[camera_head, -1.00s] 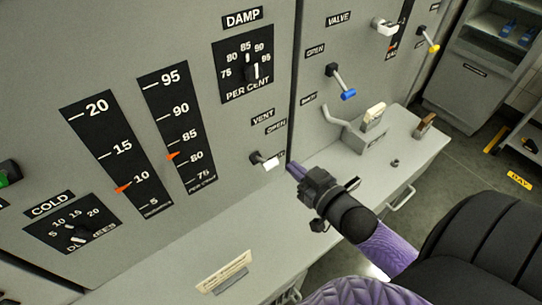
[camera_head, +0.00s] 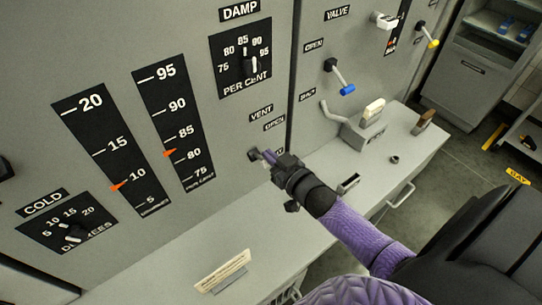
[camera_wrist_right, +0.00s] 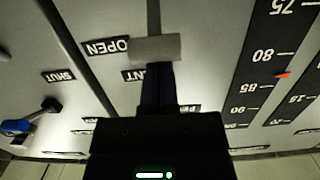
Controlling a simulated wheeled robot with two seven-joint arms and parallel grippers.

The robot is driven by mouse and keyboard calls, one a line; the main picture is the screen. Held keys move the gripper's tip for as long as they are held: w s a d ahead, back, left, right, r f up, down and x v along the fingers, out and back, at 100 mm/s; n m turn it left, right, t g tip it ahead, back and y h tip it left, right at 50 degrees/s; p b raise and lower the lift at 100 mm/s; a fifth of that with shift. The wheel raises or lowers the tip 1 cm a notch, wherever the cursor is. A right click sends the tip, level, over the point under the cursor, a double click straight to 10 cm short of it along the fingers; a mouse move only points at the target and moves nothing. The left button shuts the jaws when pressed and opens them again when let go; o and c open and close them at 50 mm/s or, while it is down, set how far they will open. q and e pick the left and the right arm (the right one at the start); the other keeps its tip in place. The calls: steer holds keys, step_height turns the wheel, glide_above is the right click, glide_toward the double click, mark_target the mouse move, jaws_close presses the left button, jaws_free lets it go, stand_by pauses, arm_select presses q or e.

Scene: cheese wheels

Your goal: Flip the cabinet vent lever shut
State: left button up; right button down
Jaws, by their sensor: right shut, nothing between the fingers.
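The vent lever (camera_head: 253,154) is on the grey cabinet face below the VENT (camera_head: 261,112) and OPEN (camera_head: 274,124) labels. In the head view its dark base shows, and my right gripper hides its pale handle. In the right wrist view the grey handle (camera_wrist_right: 155,47) lies across the tips of my shut fingers, with its stem beyond. My right gripper (camera_head: 266,155) is shut and empty, right at the lever. I cannot tell whether the fingers touch the handle. The label under OPEN is mostly hidden. My left gripper is not in view.
A blue-tipped valve lever (camera_head: 341,79) is on the panel to the right. A pale-topped switch block (camera_head: 366,124) and a brown-handled part (camera_head: 424,121) stand on the ledge. A small sign (camera_head: 222,271) stands on the ledge in front. The ledge is otherwise mostly clear.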

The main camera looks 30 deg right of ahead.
step_height(320, 180, down, 8)
steer(key=s+t+b, duration=0.2)
steer(key=t+b, duration=0.7)
steer(key=b, duration=1.3)
steer(key=shift+y, duration=0.4)
steer(key=shift+d+f, duration=0.1)
steer(key=s+d+f, duration=0.1)
steer(key=s+f, duration=0.1)
steer(key=s, duration=1.2)
steer(key=shift+s+p, duration=0.2)
steer(key=shift+p, duration=0.25)
steer(key=shift+d, duration=0.1)
